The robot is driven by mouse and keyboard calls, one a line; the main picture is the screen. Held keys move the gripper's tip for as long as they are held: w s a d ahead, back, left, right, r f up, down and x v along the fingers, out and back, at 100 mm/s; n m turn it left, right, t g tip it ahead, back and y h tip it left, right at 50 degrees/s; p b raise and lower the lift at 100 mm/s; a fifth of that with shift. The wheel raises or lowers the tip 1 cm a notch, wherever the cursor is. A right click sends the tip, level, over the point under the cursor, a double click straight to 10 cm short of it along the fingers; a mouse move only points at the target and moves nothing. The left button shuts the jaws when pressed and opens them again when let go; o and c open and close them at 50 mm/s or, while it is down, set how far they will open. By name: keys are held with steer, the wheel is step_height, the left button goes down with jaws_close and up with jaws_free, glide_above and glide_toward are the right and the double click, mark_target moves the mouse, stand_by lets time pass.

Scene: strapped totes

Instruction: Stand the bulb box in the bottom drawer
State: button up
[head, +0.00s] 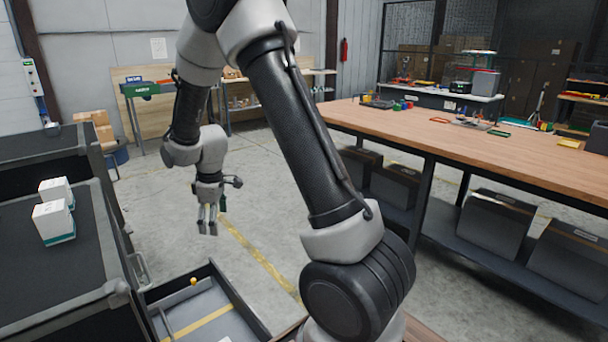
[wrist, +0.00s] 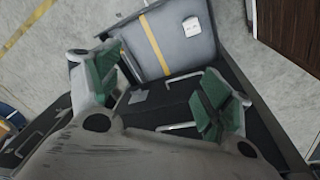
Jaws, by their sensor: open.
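Two white boxes with teal bases stand on the dark top of the cabinet at the left in the head view: a rear box (head: 55,190) and a front box (head: 53,222). I cannot tell which is the bulb box. A grey drawer (head: 240,303) is pulled out low, crossed by a yellow strip; it also shows in the wrist view (wrist: 205,48). A small white item (wrist: 191,27) lies in it beside the strip. My gripper (head: 208,228) hangs open and empty above the floor beyond the drawer; its green-padded fingers are spread in the wrist view (wrist: 157,85).
The dark cabinet (head: 90,265) has raised edges. A small yellow-topped item (head: 193,282) shows at the drawer. A long wooden workbench (head: 460,140) with grey bins (head: 495,222) beneath stands at the right. The floor between is clear.

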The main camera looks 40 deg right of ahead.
steer(key=s+d+r+m, duration=0.25)
steer(key=s+r, duration=0.35)
steer(key=r, duration=0.5)
steer(key=s+d+r+m, duration=0.2)
steer(key=s+r, duration=0.2)
steer(key=s, duration=0.4)
steer(key=s+d+r+m+t, duration=0.1)
steer(key=s+d+r+m, duration=0.1)
steer(key=s, duration=0.6)
steer(key=s+d+r+m+t, duration=0.1)
steer(key=s+d+r+m, duration=0.1)
steer(key=s+r, duration=0.3)
steer(key=s+m, duration=0.1)
steer(key=s, duration=0.3)
steer(key=shift+r, duration=0.3)
